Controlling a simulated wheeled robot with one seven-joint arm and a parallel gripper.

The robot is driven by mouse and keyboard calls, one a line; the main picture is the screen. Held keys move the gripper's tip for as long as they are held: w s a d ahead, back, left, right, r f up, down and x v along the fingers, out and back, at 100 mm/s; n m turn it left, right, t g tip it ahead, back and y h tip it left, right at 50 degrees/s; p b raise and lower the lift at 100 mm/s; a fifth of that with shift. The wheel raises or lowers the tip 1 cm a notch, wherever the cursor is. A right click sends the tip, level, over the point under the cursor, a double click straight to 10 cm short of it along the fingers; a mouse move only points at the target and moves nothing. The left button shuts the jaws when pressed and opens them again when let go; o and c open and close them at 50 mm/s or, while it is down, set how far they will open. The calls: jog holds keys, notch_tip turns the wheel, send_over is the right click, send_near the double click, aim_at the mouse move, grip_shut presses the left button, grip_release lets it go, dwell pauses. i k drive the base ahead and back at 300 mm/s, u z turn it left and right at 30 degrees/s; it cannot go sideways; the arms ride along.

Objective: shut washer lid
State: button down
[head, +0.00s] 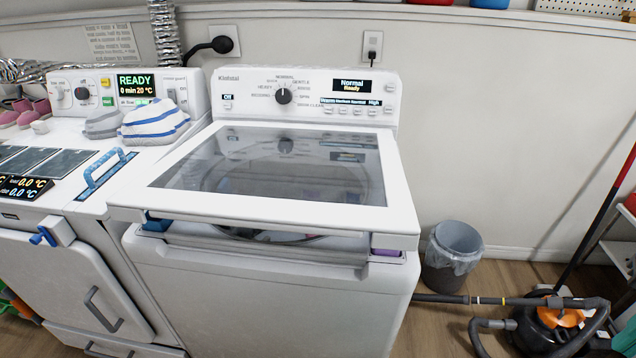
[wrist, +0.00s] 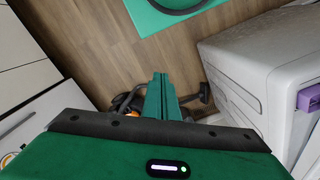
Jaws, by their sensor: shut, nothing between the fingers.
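The white washer (head: 260,300) stands in the middle of the head view. Its lid (head: 270,208), a white frame around a dark glass window, is tilted slightly up. A gap shows under its front edge, with part of the drum rim (head: 260,235) visible. A blue piece and a purple piece (head: 386,253) show at the front corners of the opening. My green gripper (wrist: 160,85) is in the wrist view only, shut and empty, pointing towards the floor. The washer's white side (wrist: 265,75) is to its right in that view, apart from the fingers.
A second white machine (head: 100,240) stands to the left, with a striped cap (head: 155,122) and a blue handle (head: 105,172) on top. A grey bin (head: 452,258) and an orange-black vacuum cleaner (head: 560,318) are on the floor to the right. Some floor near the bin is clear.

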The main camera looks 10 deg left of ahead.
aim_at(225, 151)
jog(key=k, duration=0.45)
jog(key=u, duration=0.75)
jog(key=i, duration=0.4)
jog(key=z, duration=0.05)
